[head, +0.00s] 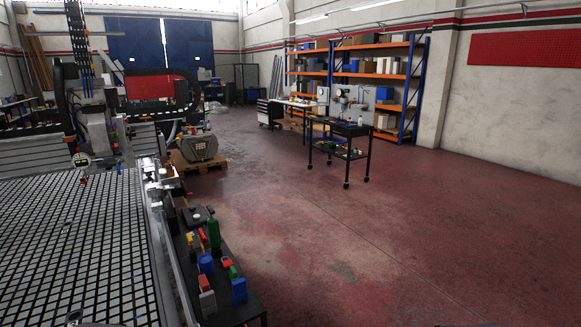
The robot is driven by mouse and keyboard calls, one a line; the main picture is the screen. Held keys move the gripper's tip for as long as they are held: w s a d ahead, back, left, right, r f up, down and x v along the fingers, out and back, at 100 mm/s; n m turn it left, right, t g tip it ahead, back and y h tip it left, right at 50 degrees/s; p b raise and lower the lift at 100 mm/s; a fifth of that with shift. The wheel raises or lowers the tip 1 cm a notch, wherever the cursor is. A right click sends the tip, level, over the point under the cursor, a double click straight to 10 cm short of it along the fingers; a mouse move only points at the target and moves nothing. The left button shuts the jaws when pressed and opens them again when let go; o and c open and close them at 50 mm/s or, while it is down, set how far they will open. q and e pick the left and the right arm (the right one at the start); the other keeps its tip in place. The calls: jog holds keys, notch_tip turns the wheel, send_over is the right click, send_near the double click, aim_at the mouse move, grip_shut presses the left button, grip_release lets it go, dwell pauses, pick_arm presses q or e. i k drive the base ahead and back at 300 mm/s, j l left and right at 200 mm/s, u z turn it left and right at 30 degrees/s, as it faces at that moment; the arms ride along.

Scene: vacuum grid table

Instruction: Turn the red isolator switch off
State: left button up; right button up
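I cannot make out a red isolator switch with certainty in the head view. A few tiny red spots show around the gantry and the table's far end, too small to identify. A grey pump-like unit (200,147) sits on a wooden pallet beyond the table. Neither of my grippers can be made out in this view.
A low black shelf (245,305) along the table's right side holds several blue, green and red bottles or tools. A black trolley (345,150) stands farther off, before orange-and-blue racking (375,75). The reddish floor (400,240) on the right is clear.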

aim_at(205, 238)
jog(key=i+l+z, duration=0.4)
jog(key=i+z, duration=0.8)
jog(key=i+u, duration=0.35)
jog(key=i+l+u, duration=0.1)
jog(key=i+u, duration=0.25)
jog(key=i, duration=0.15)
jog(key=i+l+u, duration=0.25)
jog(key=i+u, duration=0.15)
jog(key=i+j+u, duration=0.15)
jog(key=u, duration=0.35)
jog(key=i+u, duration=0.6)
jog(key=u, duration=0.35)
jog(key=i+l+u, duration=0.2)
jog(key=u, duration=0.25)
jog(key=i+l+u, duration=0.2)
jog(key=u, duration=0.3)
jog(key=i+l+u, duration=0.2)
jog(key=u, duration=0.3)
jog(key=l+u, duration=0.45)
jog(key=i+l+u, duration=0.25)
jog(key=l+u, duration=0.3)
jog(key=i+l+u, duration=0.1)
jog(key=l+u, duration=0.15)
jog(key=i+l+u, duration=0.1)
jog(key=l+u, duration=0.25)
jog(key=i+l+u, duration=0.1)
jog(key=l+u, duration=0.45)
jog(key=u, duration=0.15)
